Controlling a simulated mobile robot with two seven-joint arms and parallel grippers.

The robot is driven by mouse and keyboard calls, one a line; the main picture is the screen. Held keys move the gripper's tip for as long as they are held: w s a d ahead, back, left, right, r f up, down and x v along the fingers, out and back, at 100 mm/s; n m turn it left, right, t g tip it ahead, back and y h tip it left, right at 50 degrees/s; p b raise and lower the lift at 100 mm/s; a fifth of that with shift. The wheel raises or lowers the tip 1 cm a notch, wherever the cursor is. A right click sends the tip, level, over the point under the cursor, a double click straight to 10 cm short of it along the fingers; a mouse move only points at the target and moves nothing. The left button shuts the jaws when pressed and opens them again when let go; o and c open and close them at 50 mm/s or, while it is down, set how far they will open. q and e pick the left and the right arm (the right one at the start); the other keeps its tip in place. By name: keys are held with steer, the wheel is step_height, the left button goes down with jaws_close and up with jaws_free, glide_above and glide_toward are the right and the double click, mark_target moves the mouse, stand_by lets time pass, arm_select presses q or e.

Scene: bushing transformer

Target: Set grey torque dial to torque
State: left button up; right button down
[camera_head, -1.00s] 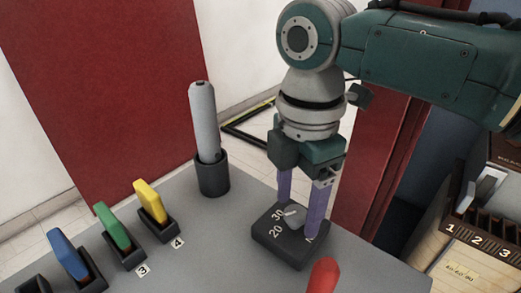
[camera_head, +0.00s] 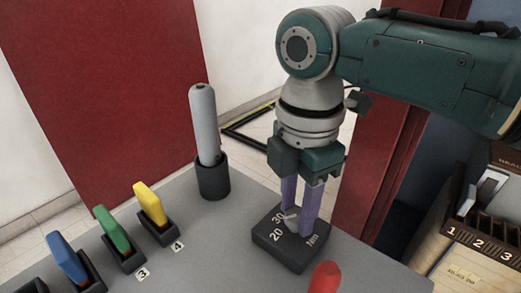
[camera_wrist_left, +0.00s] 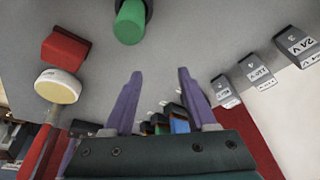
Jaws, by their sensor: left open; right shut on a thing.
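The grey torque dial (camera_head: 291,222) sits on top of a dark box (camera_head: 285,256) marked 20, 30 and Nm, at the front right of the grey table in the head view. My right gripper (camera_head: 298,226) points down from above and its purple fingers are shut on the dial, hiding most of it. The dial's exact pointing direction is hard to tell. My left gripper (camera_wrist_left: 160,74) shows only in the left wrist view, open, with nothing between its fingers.
A grey cylinder in a dark holder (camera_head: 213,180) stands behind the box. Blue, green and yellow (camera_head: 150,203) pieces stand in dark holders at left. A red rounded thing (camera_head: 325,278) is close in front of the box. The left wrist view shows a green cylinder (camera_wrist_left: 130,20).

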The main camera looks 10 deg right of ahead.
arm_select(q)
steer(key=shift+r, duration=0.2)
arm_select(e)
steer(key=shift+r, duration=0.1)
steer(key=shift+r+m+p, duration=0.15)
steer(key=shift+m+p, duration=0.95)
steer(key=shift+p, duration=0.15)
steer(key=m+p, duration=0.2)
steer(key=shift+m, duration=0.3)
steer(key=m+p, duration=0.1)
steer(key=m, duration=0.2)
steer(key=shift+m+p, duration=0.3)
arm_select(q)
step_height(320, 180, up, 7)
steer(key=shift+f+p, duration=0.15)
steer(key=shift+p, duration=0.3)
arm_select(e)
steer(key=shift+m, duration=1.6)
steer(key=shift+f, duration=0.2)
steer(key=shift+c, duration=2.2)
jaws_free()
arm_select(q)
steer(key=shift+a, duration=0.1)
